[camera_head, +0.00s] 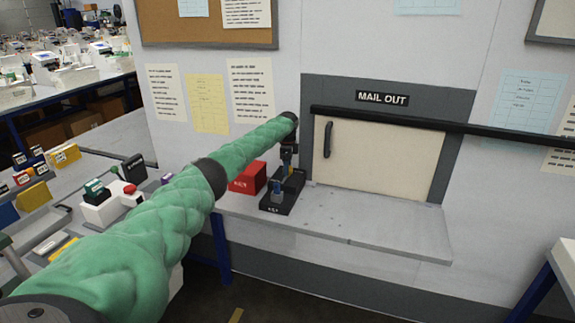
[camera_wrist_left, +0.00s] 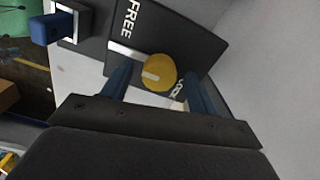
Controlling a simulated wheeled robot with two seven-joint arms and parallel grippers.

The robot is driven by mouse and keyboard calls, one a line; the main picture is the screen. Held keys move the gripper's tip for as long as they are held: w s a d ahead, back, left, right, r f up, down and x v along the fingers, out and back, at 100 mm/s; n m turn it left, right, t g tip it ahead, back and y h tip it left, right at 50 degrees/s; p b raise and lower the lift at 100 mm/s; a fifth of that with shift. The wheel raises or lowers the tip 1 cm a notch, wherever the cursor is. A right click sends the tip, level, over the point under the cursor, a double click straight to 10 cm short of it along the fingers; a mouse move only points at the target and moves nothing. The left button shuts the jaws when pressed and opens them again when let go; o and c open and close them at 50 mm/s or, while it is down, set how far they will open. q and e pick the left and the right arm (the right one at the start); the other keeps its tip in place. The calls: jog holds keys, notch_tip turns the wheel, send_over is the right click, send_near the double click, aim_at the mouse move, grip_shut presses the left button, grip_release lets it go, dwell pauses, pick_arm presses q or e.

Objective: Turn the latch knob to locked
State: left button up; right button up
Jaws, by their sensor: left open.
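The round yellow latch knob (camera_wrist_left: 161,66) shows in the left wrist view, with a pale pointer bar on its face lying roughly sideways. It sits on a dark plate (camera_wrist_left: 190,38) marked FREE at the upper left; a second label (camera_wrist_left: 177,91) at the lower right is partly hidden by a finger. My left gripper (camera_wrist_left: 158,88) is open, its blue fingers on either side of the knob; I cannot tell whether they touch it. In the head view, my left gripper (camera_head: 289,152) is above the black device (camera_head: 283,191) on the ledge.
A red box (camera_head: 247,178) stands left of the device. The grey ledge (camera_head: 365,222) is clear to the right, below the MAIL OUT door (camera_head: 375,160) and a black rail (camera_head: 430,121). A blue block (camera_wrist_left: 50,27) is beside the plate.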

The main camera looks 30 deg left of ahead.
pick_arm(q)
jog(key=shift+f, duration=0.2)
jog(key=c, duration=1)
